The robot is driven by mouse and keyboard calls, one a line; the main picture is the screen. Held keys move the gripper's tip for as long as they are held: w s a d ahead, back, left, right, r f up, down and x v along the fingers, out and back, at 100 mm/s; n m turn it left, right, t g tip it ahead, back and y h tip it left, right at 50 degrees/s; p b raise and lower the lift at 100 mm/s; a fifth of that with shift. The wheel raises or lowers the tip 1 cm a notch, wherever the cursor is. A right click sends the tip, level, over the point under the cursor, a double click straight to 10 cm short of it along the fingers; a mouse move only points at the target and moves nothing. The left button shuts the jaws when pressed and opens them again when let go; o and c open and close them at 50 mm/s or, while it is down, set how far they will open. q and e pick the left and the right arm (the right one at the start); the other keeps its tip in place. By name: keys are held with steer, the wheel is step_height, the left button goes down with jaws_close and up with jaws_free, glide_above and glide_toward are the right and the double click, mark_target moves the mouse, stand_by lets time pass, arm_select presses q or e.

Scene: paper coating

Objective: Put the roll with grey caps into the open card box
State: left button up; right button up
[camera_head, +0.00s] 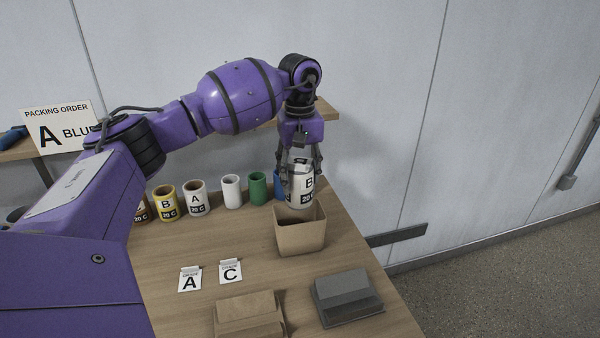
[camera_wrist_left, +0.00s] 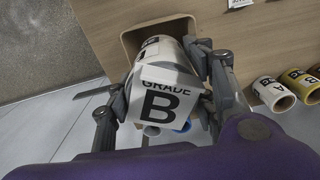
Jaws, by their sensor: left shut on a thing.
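My left gripper (camera_head: 302,172) is shut on a white roll (camera_head: 306,198) with a B label and a 20 C band. The roll hangs over the open card box (camera_head: 301,242), its lower end at about the height of the box rim. In the left wrist view the gripper (camera_wrist_left: 168,105) has its fingers on both sides of the roll (camera_wrist_left: 165,75), whose label reads GRADE B. The box opening (camera_wrist_left: 128,42) shows behind it. The fingers hide part of the roll, and its cap colour is hard to tell. My right gripper is not in view.
Behind the box stands a row with yellow (camera_head: 166,202), white (camera_head: 232,190), green (camera_head: 258,188) and partly hidden blue rolls. Cards A (camera_head: 190,280) and C (camera_head: 231,271) lie left of the box. A brown block (camera_head: 250,315) and grey block (camera_head: 345,298) stand in front.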

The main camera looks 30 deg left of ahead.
arm_select(q)
step_height(320, 180, down, 2)
steer(key=shift+f+b, duration=0.15)
steer(key=shift+b, duration=0.15)
steer(key=shift+f+b, duration=0.8)
steer(key=shift+f, duration=1.55)
steer(key=shift+f+b, duration=0.3)
steer(key=shift+f, duration=0.9)
steer(key=o, duration=1.4)
steer(key=shift+c, duration=0.2)
steer(key=shift+o, duration=0.4)
